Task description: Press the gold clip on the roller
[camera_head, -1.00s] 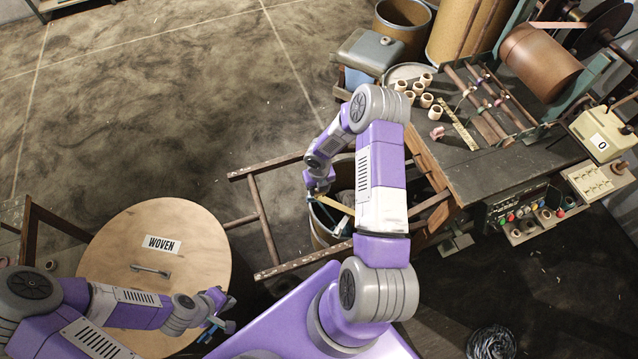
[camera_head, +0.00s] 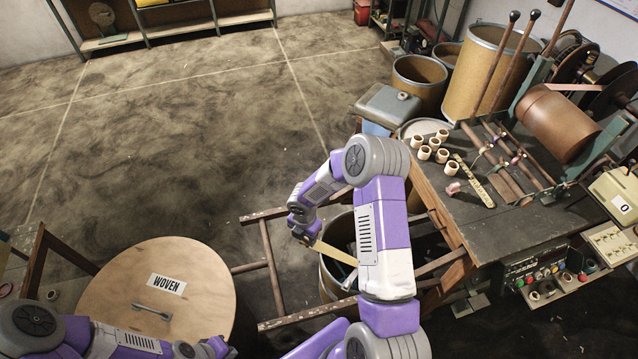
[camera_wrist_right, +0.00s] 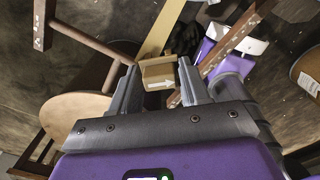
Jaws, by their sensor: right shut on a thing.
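The copper-brown roller (camera_head: 556,122) sits in the machine on the bench at the right of the head view. I cannot make out a gold clip on it. My right gripper (camera_head: 306,234) is well left of the bench, over an open drum. It is shut on a tan, box-like thing (camera_wrist_right: 160,70) that shows between the fingers (camera_wrist_right: 156,88) in the right wrist view. A long tan strip (camera_head: 335,252) runs from this gripper, partly behind my forearm. My left gripper (camera_head: 218,347) is low at the left, near the round lid, and too small and cut off to judge.
Tall levers (camera_head: 495,68) and drums (camera_head: 420,82) stand behind. A wooden frame (camera_head: 270,270) and a lid marked WOVEN (camera_head: 205,285) lie left. The floor beyond is open.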

